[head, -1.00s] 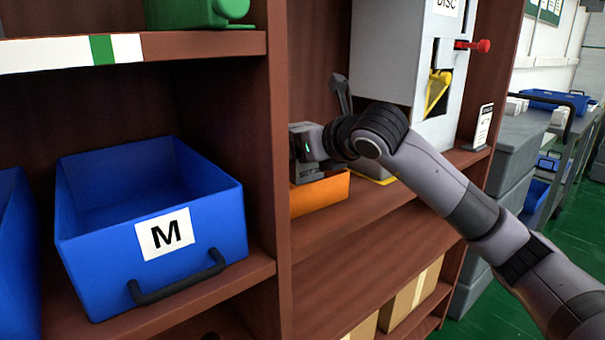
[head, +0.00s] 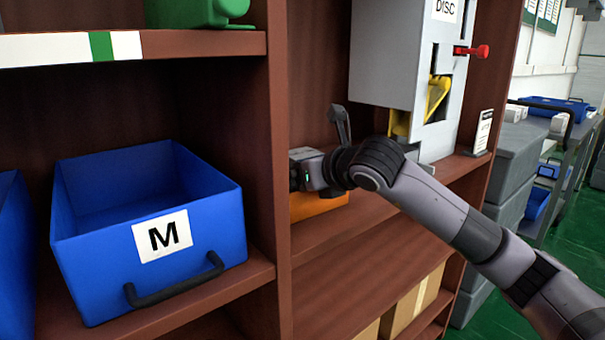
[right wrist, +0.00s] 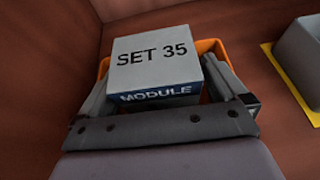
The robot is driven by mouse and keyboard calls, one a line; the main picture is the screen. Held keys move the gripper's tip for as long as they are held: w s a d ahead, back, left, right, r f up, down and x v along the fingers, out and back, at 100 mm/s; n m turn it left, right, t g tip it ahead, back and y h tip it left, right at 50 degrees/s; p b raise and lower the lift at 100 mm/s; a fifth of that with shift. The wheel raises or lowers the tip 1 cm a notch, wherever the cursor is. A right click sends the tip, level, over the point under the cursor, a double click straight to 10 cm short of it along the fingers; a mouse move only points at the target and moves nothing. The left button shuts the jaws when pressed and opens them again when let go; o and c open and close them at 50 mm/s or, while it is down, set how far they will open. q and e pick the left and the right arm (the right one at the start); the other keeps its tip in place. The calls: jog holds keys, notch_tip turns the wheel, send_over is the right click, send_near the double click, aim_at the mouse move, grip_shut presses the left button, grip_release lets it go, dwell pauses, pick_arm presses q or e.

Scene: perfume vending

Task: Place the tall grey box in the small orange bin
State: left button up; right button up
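The tall grey box (right wrist: 158,62), marked "SET 35" and "MODULE", sits between the fingers of my right gripper (head: 306,170) in the right wrist view. The fingers (right wrist: 160,92) flank the box on both sides and appear shut on it. The small orange bin (head: 322,206) stands on the middle shelf, directly below the gripper. Its orange rim (right wrist: 208,46) shows around the box in the right wrist view. The box is at least partly inside the rim; its bottom is hidden, so I cannot tell whether it touches the bin floor. My left gripper is out of view.
A shelf divider (head: 279,130) stands close left of the bin, with a blue bin (head: 100,245) marked M beyond it. A grey dispenser (head: 385,55) stands to the right. A yellow-edged grey base (right wrist: 305,55) lies right of the orange bin.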

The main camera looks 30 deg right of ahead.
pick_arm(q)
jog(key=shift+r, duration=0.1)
pick_arm(e)
jog(key=shift+r, duration=0.1)
jog(key=shift+r+p, duration=0.15)
jog(key=shift+p, duration=0.15)
pick_arm(q)
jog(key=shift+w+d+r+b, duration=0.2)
jog(key=shift+b, duration=0.45)
pick_arm(e)
jog(key=v, duration=1.2)
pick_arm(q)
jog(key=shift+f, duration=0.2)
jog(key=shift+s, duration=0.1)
